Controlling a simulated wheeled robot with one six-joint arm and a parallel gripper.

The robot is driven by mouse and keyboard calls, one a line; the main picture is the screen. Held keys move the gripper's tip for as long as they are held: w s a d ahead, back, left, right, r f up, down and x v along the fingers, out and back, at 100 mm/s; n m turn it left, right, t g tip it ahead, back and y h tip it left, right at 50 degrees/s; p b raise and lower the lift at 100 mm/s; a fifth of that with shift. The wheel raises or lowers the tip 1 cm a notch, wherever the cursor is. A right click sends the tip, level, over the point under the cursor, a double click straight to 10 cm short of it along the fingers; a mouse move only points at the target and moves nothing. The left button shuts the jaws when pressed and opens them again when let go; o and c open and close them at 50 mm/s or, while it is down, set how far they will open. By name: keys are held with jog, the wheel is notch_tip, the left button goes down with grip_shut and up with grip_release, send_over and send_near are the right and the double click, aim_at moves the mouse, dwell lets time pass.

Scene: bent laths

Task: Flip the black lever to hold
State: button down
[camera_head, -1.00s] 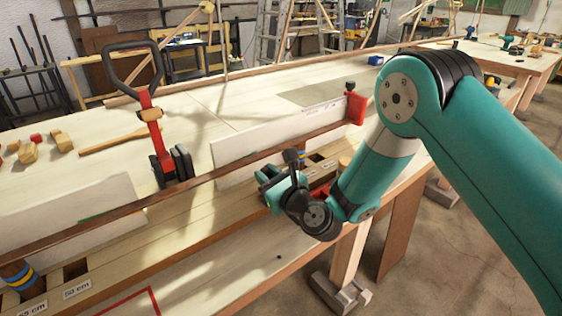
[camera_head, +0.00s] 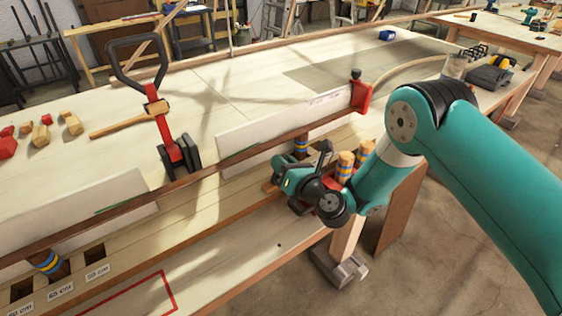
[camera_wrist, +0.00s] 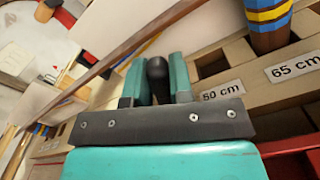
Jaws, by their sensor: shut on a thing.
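My gripper (camera_head: 284,176), with teal fingers, is low at the front rail of the workbench, below the white board. In the wrist view my gripper (camera_wrist: 156,82) has its two teal fingers on either side of a black rounded lever (camera_wrist: 157,76) and is shut on it. The lever's lower part is hidden behind the dark gripper body. In the head view I cannot make out the lever, which my gripper and wrist cover. No hold marking is readable.
A long brown lath (camera_head: 100,218) runs along the bench past white boards. A red clamp (camera_head: 172,150) with a black loop handle stands left, and a red end stop (camera_head: 361,97) right. Banded pegs (camera_head: 345,166) stand beside my wrist. Labelled square holes (camera_head: 97,254) line the front rail.

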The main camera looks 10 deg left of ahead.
dwell(0.4)
jog(key=c, duration=1)
grip_release()
